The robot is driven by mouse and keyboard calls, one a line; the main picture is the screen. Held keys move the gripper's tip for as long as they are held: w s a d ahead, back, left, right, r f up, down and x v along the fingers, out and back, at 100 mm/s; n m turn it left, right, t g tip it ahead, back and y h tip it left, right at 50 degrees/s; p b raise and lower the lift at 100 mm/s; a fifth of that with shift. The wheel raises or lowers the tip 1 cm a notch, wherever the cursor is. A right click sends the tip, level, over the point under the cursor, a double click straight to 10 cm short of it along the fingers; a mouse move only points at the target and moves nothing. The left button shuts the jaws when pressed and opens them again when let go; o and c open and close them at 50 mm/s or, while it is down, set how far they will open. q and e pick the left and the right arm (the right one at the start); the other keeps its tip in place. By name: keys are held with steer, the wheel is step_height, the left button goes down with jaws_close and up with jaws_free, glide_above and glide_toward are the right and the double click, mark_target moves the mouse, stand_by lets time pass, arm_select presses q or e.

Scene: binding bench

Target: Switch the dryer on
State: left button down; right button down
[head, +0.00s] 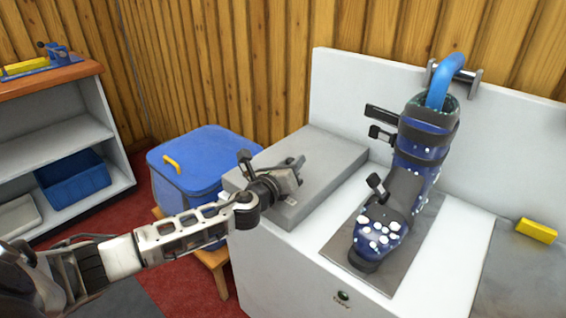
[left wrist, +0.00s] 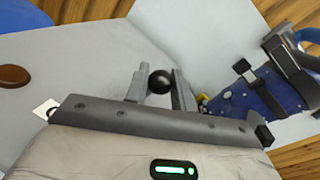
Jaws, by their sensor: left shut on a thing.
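A dark blue ski boot (head: 417,170) with white spots stands on a grey mat (head: 330,250) on a white cabinet (head: 275,270). A blue hose (head: 442,75) runs into its top. A small dark green button or knob (head: 343,296) sits on the cabinet's front, with small writing below. My left gripper (head: 296,166) is over a flat grey box (head: 335,152), left of the boot. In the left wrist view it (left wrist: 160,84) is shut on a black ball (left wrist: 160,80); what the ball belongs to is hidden. The boot also shows there (left wrist: 245,100).
A lidded blue bin (head: 195,150) with a yellow handle stands on a wooden stool behind my left arm. Shelves (head: 55,140) at the left hold a blue crate (head: 75,182). A yellow block (head: 536,230) lies at the right. A wooden wall closes the back.

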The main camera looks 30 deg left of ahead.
arm_select(q)
steer(key=shift+a+r+n+p, duration=0.1)
steer(key=shift+a+n+p, duration=0.35)
steer(key=shift+n, duration=0.35)
steer(key=shift+w+a+n+g, duration=0.1)
steer(key=shift+a+n+g, duration=0.2)
steer(key=shift+a+n, duration=0.25)
steer(key=shift+w+a+f+n+h+p, duration=0.1)
steer(key=shift+a+f+n+h+p, duration=0.2)
steer(key=shift+n+p, duration=0.4)
steer(key=shift+a+r+n, duration=0.1)
steer(key=shift+n, duration=0.15)
steer(key=shift+a, duration=0.1)
steer(key=c, duration=1.2)
jaws_free()
steer(key=shift+c, duration=0.2)
